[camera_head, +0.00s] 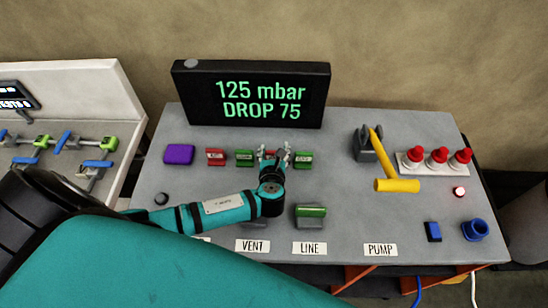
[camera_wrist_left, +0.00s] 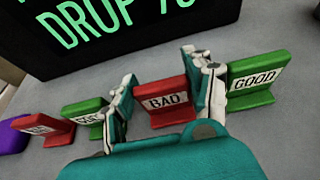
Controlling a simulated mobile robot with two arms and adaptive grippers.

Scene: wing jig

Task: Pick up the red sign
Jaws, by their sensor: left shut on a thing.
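A red sign marked BAD (camera_wrist_left: 166,101) stands upright on the grey table between the two fingers of my left gripper (camera_head: 273,151), which is shut on it. In the head view only a little of this red sign (camera_head: 267,153) shows between the fingers. A second red sign (camera_head: 215,156) stands further left; it also shows in the left wrist view (camera_wrist_left: 42,130). My right gripper is not in view.
Green signs stand close on both sides, one left (camera_head: 244,158) and one marked GOOD (camera_wrist_left: 254,80) right. A black display (camera_head: 250,94) stands behind. A yellow hammer (camera_head: 397,186) and red buttons (camera_head: 437,156) are at the right. A green-topped block (camera_head: 311,212) sits in front.

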